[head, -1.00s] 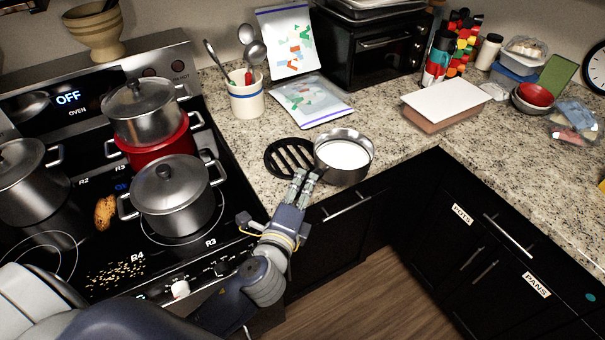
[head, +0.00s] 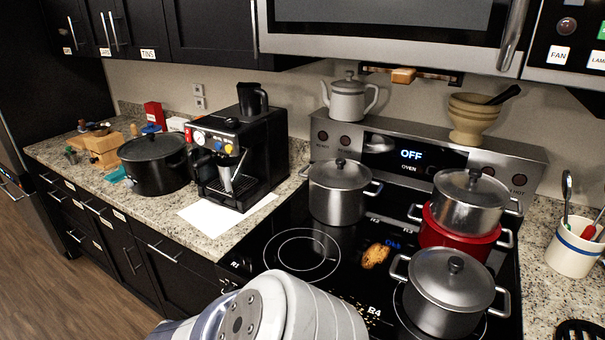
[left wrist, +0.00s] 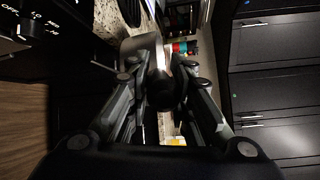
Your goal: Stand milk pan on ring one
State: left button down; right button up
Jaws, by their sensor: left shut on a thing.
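The milk pan (left wrist: 138,46) is a grey metal pan, partly seen beyond my fingers in the left wrist view. My left gripper (left wrist: 161,80) is shut on its dark handle. The pan's inside is hidden there, and the pan is outside the head view. Ring one (head: 302,256) is a bare white-outlined ring at the hob's left front, beside an R1 mark. My right gripper is in neither view.
A lidded pot (head: 338,192) stands behind ring one. Another pot (head: 450,290) stands right front, and a steel pot (head: 470,200) sits on a red pot (head: 450,238). Bread (head: 375,256) lies on the hob. A coffee machine (head: 240,150) stands left.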

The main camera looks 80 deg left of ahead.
aim_at(275, 252)
jog(key=k+j+z, duration=0.1)
jog(key=k+j, duration=0.6)
jog(key=k, duration=0.3)
jog(key=k+j+z, duration=0.15)
jog(key=k+j, duration=0.2)
jog(key=k, duration=0.15)
jog(key=k+j, duration=0.3)
jog(key=k, duration=0.2)
jog(key=k+j+z, duration=0.15)
jog(key=k+j, duration=0.15)
jog(key=k, duration=0.2)
jog(key=k+j+z, duration=0.1)
jog(key=k, duration=0.45)
jog(key=i+j, duration=0.4)
